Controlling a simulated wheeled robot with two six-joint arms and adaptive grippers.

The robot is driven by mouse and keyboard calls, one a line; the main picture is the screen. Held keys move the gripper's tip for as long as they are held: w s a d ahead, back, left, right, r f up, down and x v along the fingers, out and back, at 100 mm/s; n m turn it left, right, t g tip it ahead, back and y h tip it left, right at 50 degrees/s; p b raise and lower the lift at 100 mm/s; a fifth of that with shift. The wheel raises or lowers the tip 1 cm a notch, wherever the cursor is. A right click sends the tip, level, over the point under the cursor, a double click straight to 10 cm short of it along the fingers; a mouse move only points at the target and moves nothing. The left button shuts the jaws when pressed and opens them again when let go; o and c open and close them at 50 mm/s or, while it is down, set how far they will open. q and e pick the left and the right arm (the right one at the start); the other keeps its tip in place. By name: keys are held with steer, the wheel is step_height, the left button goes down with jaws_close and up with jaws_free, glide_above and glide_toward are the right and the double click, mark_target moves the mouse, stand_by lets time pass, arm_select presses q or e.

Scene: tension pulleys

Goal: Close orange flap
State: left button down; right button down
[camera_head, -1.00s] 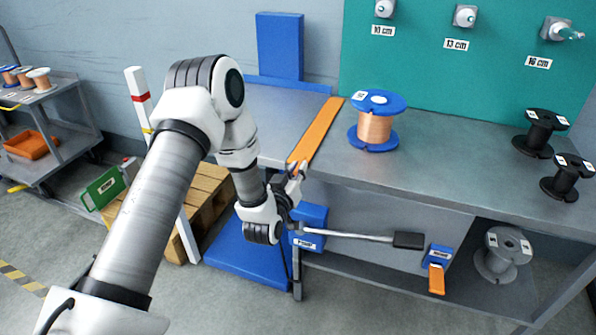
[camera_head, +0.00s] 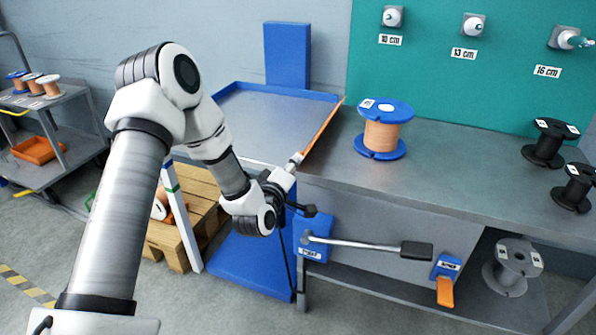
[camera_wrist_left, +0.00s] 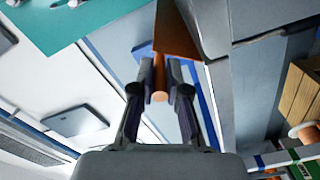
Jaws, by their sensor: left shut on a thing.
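The orange flap (camera_head: 323,129) is on the workbench, at the right side of a blue-edged tray area, and is seen nearly edge-on as a thin tilted strip. My left gripper (camera_head: 296,158) is at the flap's near end, by the bench's front edge. In the left wrist view, the flap (camera_wrist_left: 174,34) extends away beyond the fingertips. The left gripper's fingers (camera_wrist_left: 159,82) are shut on an orange rounded end piece of the flap. My right gripper is in neither view.
A blue copper-wire spool (camera_head: 383,132) stands just right of the flap. Black spools (camera_head: 545,143) stand farther right. A lever with a dark handle (camera_head: 416,250) sticks out below the bench. A pallet (camera_head: 205,205) lies at left.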

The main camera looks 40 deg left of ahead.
arm_select(q)
steer(key=shift+s+a+r+n+b, duration=0.15)
steer(key=shift+a+n+b, duration=0.4)
steer(key=shift+n, duration=0.7)
steer(key=shift+s+a+f+n+b, duration=0.1)
steer(key=shift+a+n+b, duration=0.45)
steer(key=shift+n, duration=0.65)
steer(key=shift+s+a+r+n+b, duration=0.15)
steer(key=shift+a+n+b, duration=0.35)
steer(key=shift+n, duration=0.75)
steer(key=c, duration=1.2)
jaws_free()
steer(key=v, duration=0.7)
steer(key=shift+s+d, duration=0.1)
steer(key=shift+s, duration=0.2)
steer(key=shift+f, duration=0.15)
